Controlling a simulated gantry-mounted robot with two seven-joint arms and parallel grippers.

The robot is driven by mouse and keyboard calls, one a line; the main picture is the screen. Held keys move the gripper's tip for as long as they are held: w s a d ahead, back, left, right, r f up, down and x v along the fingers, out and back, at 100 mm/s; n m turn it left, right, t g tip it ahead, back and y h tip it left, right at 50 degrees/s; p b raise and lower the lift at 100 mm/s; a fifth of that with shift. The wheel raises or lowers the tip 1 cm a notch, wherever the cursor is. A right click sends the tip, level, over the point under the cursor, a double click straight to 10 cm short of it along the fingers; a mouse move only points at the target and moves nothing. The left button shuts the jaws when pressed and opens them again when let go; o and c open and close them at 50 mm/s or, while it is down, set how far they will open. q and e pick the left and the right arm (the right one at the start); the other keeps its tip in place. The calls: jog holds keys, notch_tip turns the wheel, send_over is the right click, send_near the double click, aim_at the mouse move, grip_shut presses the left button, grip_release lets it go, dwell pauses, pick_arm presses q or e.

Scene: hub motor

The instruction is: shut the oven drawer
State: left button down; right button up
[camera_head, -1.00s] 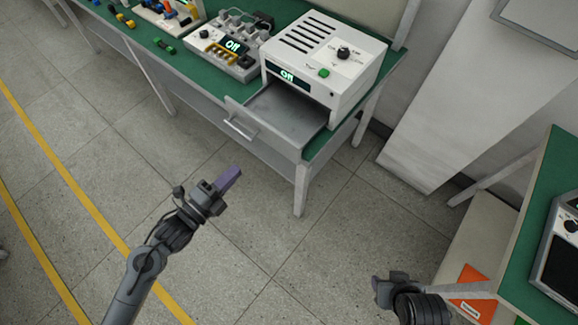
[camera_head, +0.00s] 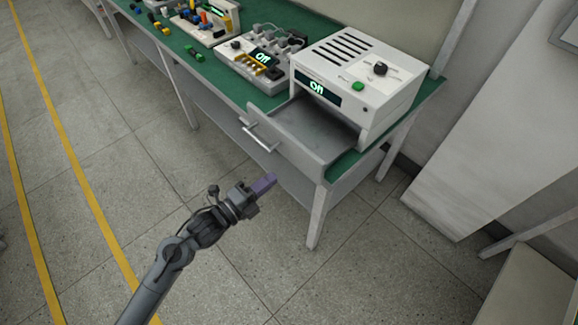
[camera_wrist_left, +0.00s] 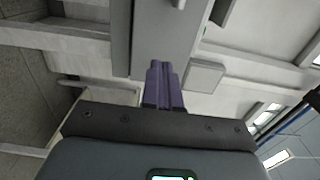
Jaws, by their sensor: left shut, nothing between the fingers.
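The white oven (camera_head: 355,80) stands on the green bench, with slots on top, a dark knob, a green button and a display reading "Off". Its grey drawer (camera_head: 310,125) is pulled out over the bench's front edge, with a bar handle (camera_head: 258,136) on its front. My left gripper (camera_head: 265,183) is shut and empty, with its purple fingers in front of and below the drawer, apart from it in the head view. The shut purple fingers also show in the left wrist view (camera_wrist_left: 163,85), pointing towards a grey panel. My right gripper is not in view.
A control box (camera_head: 262,62) with connectors and an "Off" display sits left of the oven on the green bench (camera_head: 180,55). Small coloured parts lie further left. A bench leg (camera_head: 317,217) stands below the drawer. The floor in front is clear.

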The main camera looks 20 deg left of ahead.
aim_at(297, 159)
pick_arm(q)
jog(key=b+x, duration=0.1)
jog(key=x, duration=0.6)
jog(key=shift+w+d, duration=0.1)
jog(key=shift+w, duration=0.05)
jog(key=shift+w+d+b, duration=0.15)
jog(key=shift+w+b, duration=0.1)
jog(key=shift+b, duration=0.05)
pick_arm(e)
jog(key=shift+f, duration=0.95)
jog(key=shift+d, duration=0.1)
